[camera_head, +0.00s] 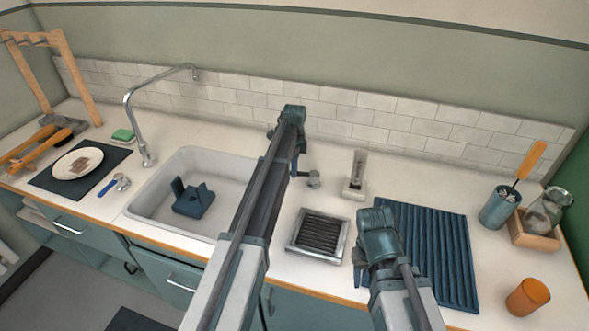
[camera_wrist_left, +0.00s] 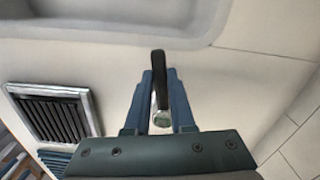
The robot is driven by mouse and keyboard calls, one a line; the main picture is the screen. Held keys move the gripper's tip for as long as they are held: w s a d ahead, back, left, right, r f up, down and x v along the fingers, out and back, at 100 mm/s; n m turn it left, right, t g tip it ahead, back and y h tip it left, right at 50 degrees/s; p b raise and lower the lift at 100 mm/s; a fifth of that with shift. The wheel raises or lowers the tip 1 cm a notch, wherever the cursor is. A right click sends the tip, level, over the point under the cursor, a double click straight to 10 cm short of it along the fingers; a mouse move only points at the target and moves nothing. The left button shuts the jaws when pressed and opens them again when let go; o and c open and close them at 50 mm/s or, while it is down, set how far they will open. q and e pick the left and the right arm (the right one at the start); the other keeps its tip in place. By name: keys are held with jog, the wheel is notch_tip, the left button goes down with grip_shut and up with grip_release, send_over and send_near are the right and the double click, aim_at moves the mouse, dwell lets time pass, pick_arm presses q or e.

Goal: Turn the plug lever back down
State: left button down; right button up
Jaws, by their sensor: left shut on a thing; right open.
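The plug lever shows in the left wrist view as a dark handle (camera_wrist_left: 158,72) with a round metal part (camera_wrist_left: 161,119) between the fingers. My left gripper (camera_wrist_left: 160,95) is shut on this lever; its fingers lie along both sides. In the head view my left gripper (camera_head: 297,165) is right of the sink, beside a metal fitting (camera_head: 314,180) on the counter. My arm hides most of the lever there, so I cannot tell its exact tilt. My right gripper (camera_head: 361,262) is open and empty, between the metal grate and the ribbed mat.
The sink (camera_head: 160,170) holds a blue block-like piece (camera_head: 193,202). A framed metal grate (camera_head: 290,236) lies right of the sink. A blue ribbed mat (camera_head: 440,235) is under my right arm's side.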

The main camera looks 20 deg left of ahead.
dwell(0.5)
pick_arm(q)
jog(key=s+n, duration=0.1)
jog(key=n, duration=0.1)
jog(key=s+d+n, duration=0.1)
jog(key=n, duration=0.1)
jog(key=shift+s, duration=0.3)
jog(key=s+n, duration=0.1)
jog(key=n, duration=0.1)
jog(key=d+n, duration=0.1)
jog(key=shift+s+d+n, duration=0.2)
jog(key=shift+s+n, duration=0.2)
jog(key=d+n, duration=0.1)
jog(key=n, duration=0.1)
jog(key=s+d+n, duration=0.1)
jog(key=n, duration=0.1)
jog(key=shift+s+d, duration=0.15)
jog(key=shift+s+d+n, duration=0.1)
jog(key=shift+d+n, duration=0.45)
jog(key=shift+n, duration=0.45)
jog(key=shift+s+d+n, duration=0.1)
jog(key=shift+d+n, duration=0.45)
jog(key=shift+n, duration=0.45)
jog(key=c, duration=0.8)
grip_release()
jog(key=shift+d, duration=0.1)
jog(key=shift+o, duration=0.2)
